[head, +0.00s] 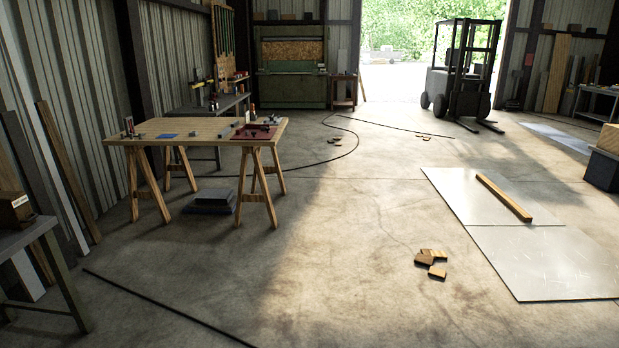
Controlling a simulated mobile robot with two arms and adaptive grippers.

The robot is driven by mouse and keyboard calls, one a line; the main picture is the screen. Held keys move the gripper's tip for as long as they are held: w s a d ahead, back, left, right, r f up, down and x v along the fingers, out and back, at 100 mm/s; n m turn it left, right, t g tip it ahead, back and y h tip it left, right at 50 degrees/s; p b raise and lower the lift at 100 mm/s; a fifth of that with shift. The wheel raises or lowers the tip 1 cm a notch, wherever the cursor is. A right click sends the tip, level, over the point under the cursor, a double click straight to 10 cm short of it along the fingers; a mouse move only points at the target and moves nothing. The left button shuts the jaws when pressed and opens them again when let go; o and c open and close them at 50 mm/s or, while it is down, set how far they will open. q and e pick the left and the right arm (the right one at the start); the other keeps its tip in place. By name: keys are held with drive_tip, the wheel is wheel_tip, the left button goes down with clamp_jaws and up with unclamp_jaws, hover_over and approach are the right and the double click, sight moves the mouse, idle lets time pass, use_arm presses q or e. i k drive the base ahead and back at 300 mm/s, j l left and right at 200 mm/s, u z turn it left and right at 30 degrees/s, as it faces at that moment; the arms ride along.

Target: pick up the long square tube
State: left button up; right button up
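I cannot pick out the long square tube with certainty. A wooden trestle table (190,133) stands left of centre, with small items on it too small to make out well, a blue flat piece (168,135) and a dark red mat (254,132) with small dark things on it. A long thin dark strip (165,307) lies on the floor at the lower left; I cannot tell whether it is a cable or a bar. Neither of my grippers is in view.
Light metal sheets (545,262) lie on the floor at right with a wooden beam (503,197) on them. Wood offcuts (431,257) lie near centre. A dark bench (36,236) stands at left, a forklift (462,80) at the back. The middle floor is mostly clear.

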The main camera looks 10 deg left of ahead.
sight(225, 132)
drive_tip(key=i+j+u, duration=0.2)
drive_tip(key=i+j, duration=0.35)
drive_tip(key=i+j+u, duration=0.2)
drive_tip(key=i+j, duration=0.25)
drive_tip(key=i, duration=0.3)
drive_tip(key=i+u, duration=0.1)
drive_tip(key=i, duration=0.5)
drive_tip(key=i+l+u, duration=0.15)
drive_tip(key=i, duration=0.45)
drive_tip(key=i+l+u, duration=0.1)
drive_tip(key=i, duration=0.55)
drive_tip(key=i+j, duration=0.15)
drive_tip(key=i, duration=0.4)
drive_tip(key=i+j+z, duration=0.1)
drive_tip(key=i, duration=0.45)
